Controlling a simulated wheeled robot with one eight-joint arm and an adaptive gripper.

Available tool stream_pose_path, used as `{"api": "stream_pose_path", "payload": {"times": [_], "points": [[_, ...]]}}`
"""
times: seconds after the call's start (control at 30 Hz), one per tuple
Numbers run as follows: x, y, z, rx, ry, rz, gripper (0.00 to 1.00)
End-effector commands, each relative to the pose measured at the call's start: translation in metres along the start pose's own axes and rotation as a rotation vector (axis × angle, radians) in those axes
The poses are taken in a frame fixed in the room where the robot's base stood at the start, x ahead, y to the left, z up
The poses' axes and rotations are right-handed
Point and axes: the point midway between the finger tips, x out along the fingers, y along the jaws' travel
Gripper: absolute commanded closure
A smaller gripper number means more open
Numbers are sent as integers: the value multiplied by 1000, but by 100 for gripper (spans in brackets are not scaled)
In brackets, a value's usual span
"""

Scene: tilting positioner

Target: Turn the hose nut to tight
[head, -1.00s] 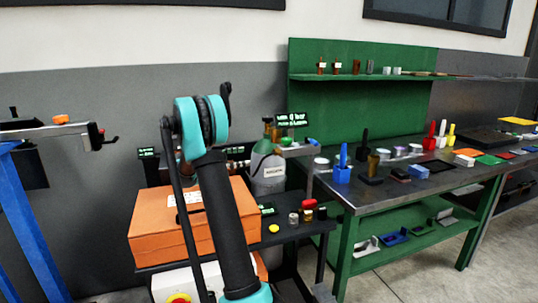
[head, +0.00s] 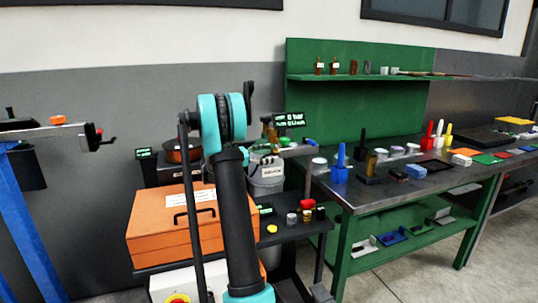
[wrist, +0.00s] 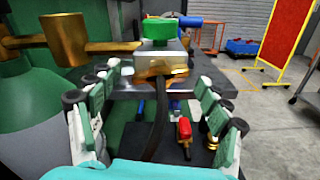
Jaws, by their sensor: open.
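In the wrist view a brass nut (wrist: 163,74) sits below a grey block with a green top (wrist: 162,32). A dark hose (wrist: 159,118) hangs down from the nut. I take this as the hose nut. My gripper (wrist: 157,69) is open, its pale green and white fingers left and right of the nut with gaps visible. Whether the nut lies fully between the tips in depth I cannot tell. A brass fitting (wrist: 64,40) joins the block from the left. In the head view the labelled gas cylinder (head: 267,183) stands behind my arm; the nut cannot be made out there.
An orange case (head: 160,228) lies on a dark cart left of the cylinder. A lit display (head: 289,120) stands above. A green workbench (head: 345,205) with small items is to the right. The cylinder body (wrist: 35,115) fills the left of the wrist view.

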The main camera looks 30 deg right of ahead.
Motion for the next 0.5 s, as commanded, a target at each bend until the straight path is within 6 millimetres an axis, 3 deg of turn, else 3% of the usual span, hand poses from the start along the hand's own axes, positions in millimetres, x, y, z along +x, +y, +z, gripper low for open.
{"api": "stream_pose_path", "payload": {"times": [0.1, 0.5], "points": [[0, 0, 0, 0, 0, 0, 24], [0, 0, 0, 0, 0, -1, 72]]}}
